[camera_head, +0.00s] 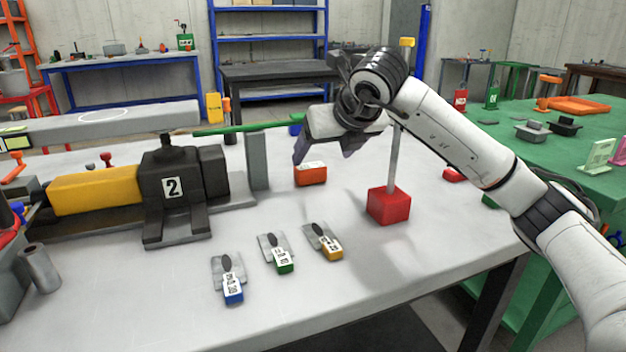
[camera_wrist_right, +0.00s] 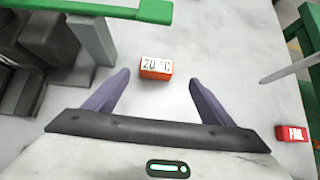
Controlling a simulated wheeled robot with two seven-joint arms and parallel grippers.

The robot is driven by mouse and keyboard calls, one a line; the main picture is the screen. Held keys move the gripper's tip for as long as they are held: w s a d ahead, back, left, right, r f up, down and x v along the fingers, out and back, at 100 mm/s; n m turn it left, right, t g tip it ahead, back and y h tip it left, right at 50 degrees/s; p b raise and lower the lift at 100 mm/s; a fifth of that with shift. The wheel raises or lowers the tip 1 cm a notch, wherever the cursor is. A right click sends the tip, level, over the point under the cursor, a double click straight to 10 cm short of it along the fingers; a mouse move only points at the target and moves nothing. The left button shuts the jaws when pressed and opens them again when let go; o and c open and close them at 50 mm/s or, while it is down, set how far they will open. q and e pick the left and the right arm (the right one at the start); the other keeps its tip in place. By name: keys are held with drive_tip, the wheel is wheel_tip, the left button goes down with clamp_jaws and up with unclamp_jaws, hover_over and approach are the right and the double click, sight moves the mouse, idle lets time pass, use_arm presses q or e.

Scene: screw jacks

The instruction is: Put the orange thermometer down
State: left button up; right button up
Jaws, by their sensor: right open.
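The orange thermometer (camera_head: 311,176) is a small orange block with a white top label. It rests on the grey table, and the right wrist view shows it (camera_wrist_right: 156,68) with its "20 °C" label readable. My right gripper (camera_head: 323,156) is open just above and behind it in the head view. In the wrist view its two purple fingers (camera_wrist_right: 157,88) are spread wide, with the thermometer between and slightly beyond the tips, touching neither. Nothing is held. My left gripper is not in view.
A black and yellow jack marked 2 (camera_head: 172,187) stands left, with a green bar (camera_head: 240,128) on a grey post. A red block (camera_head: 389,206) with an upright rod stands right. Several labelled tags (camera_head: 280,262) lie in front. A red FAIL block (camera_wrist_right: 291,133) is at right.

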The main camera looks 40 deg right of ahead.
sight(311, 167)
drive_tip(key=x, duration=0.3)
drive_tip(key=b+x, duration=0.1)
drive_tip(key=x, duration=0.4)
drive_tip(key=shift+w+a+f, duration=0.25)
drive_tip(key=shift+w+a, duration=0.05)
drive_tip(key=shift+w, duration=0.1)
drive_tip(key=shift+w+f, duration=0.15)
drive_tip(key=shift+w, duration=0.05)
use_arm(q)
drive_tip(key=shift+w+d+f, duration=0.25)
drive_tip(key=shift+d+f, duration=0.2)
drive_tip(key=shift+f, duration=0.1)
use_arm(e)
drive_tip(key=shift+c, duration=0.6)
